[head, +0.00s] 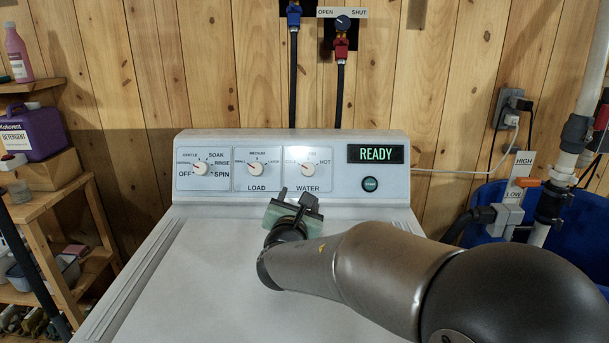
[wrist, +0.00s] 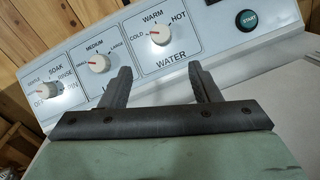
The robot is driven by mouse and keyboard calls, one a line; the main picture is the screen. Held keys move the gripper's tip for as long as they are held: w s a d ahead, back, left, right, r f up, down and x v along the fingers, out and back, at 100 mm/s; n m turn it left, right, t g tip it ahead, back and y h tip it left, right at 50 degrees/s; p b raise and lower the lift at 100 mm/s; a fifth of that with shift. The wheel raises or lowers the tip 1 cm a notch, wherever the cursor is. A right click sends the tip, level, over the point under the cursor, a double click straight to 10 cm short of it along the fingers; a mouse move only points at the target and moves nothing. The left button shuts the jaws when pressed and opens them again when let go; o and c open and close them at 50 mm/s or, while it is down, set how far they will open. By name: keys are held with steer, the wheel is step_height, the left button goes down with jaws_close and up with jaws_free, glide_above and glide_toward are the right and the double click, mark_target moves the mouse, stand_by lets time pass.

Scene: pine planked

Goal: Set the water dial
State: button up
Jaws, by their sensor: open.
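The water dial (head: 308,168) is a white knob on the right panel of the washer's console, marked COLD, WARM and HOT. In the wrist view the water dial (wrist: 160,36) shows a small red mark that seems to point up-left, toward the COLD side; the exact setting is hard to tell. My gripper (head: 295,197) is in front of the console, over the white lid, below and a little left of the dial. In the wrist view my gripper (wrist: 160,73) has its two fingers apart and nothing between them. The dial appears just beyond the fingertips, not touched.
The load dial (head: 255,169) and cycle dial (head: 199,169) sit to the left. A green READY display (head: 376,154) and a START button (head: 370,184) are on the right. The washer lid (head: 185,260) is clear. Hoses and a valve hang behind.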

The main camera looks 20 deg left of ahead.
mark_target(307, 171)
steer(key=p+x, duration=0.2)
steer(key=x, duration=1.2)
steer(key=shift+w+d, duration=0.1)
steer(key=shift+w, duration=0.15)
steer(key=c, duration=1)
